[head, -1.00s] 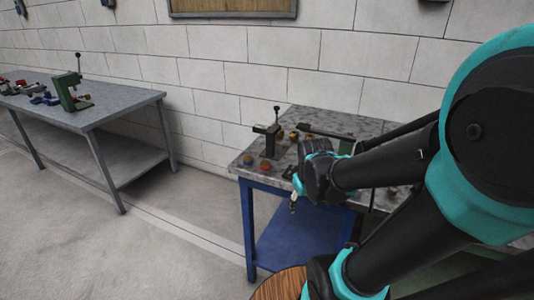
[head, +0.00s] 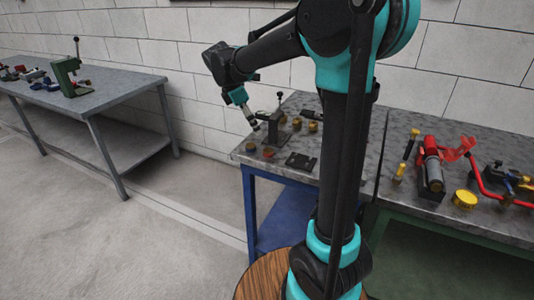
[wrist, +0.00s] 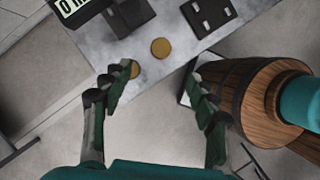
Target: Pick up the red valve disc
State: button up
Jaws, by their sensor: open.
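The red valve disc (head: 268,153) shows in the head view as a small reddish disc near the front left of the table. A brass-coloured disc (head: 250,147) lies just left of it. In the wrist view one disc (wrist: 160,47) lies in the open beyond the fingers, and another (wrist: 132,67) is partly hidden by the left finger. Both look brass there, so I cannot tell for sure which is the red one. My gripper (head: 254,125) hangs tilted above this corner of the table; in the wrist view my gripper (wrist: 162,95) is open and empty.
A black stand (head: 274,130) with an upright rod is close beside my gripper. A flat black plate (head: 302,161) lies right of the discs. More brass pieces (head: 312,127) are behind. A red clamp-like device (head: 431,165) stands on the right table. Another workbench (head: 90,100) is at left.

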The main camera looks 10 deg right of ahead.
aim_at(268, 150)
jog(key=x, duration=1.2)
jog(key=shift+d, duration=0.2)
grip_shut()
